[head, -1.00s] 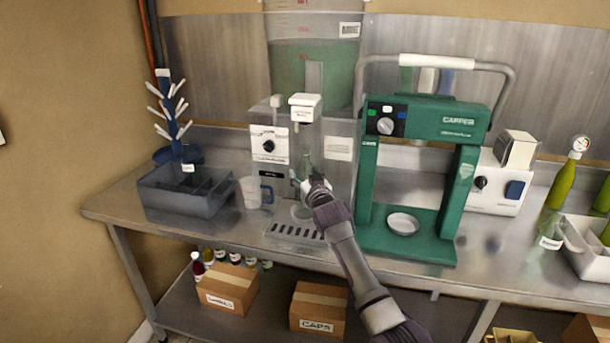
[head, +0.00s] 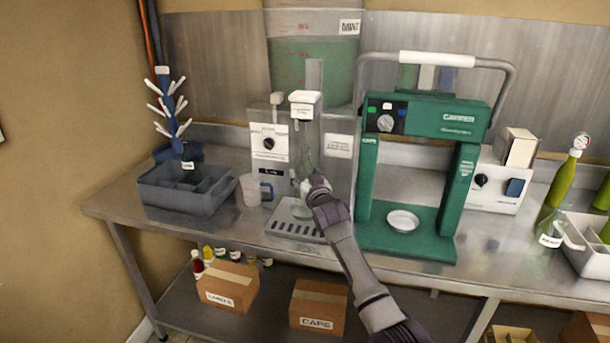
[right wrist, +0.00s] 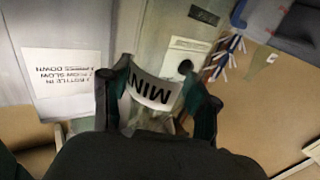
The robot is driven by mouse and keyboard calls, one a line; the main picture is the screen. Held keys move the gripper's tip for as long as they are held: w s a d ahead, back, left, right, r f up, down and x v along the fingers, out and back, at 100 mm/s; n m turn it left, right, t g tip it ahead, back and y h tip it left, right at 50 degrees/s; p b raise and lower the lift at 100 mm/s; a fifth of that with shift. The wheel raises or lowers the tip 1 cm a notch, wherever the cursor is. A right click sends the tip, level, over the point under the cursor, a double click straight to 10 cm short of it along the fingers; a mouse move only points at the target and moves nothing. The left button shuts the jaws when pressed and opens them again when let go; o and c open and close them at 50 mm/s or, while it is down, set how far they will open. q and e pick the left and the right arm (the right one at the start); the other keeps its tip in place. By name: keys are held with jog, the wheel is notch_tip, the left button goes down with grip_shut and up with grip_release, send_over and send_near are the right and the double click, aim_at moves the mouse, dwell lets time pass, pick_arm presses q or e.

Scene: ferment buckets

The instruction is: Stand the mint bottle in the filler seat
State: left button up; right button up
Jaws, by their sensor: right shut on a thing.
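The mint bottle (head: 308,163) is clear glass and upright under the filler's white head (head: 304,99). Its white MINT label (right wrist: 152,90) shows between my fingers in the right wrist view. My right gripper (head: 313,187) is shut around the bottle's body; it also shows in the right wrist view (right wrist: 155,105). The filler (head: 268,150) is a grey unit with a black knob. Its slotted drip tray (head: 294,229) lies below the bottle. My gripper partly hides the bottle's base, and I cannot tell whether it touches the seat. My left gripper is out of view.
The green capper (head: 456,190) stands close to the right of my gripper. A measuring jug (head: 250,190) and a dark divided bin (head: 165,198) are at the left. Another clear bottle (head: 549,232) and green bottles (head: 563,185) stand at the far right. Boxes sit on the lower shelf.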

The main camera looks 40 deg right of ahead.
jog(key=shift+f, duration=0.55)
dwell(0.9)
jog(key=o, duration=1.4)
jog(key=shift+f, duration=0.1)
jog(key=v, duration=1.2)
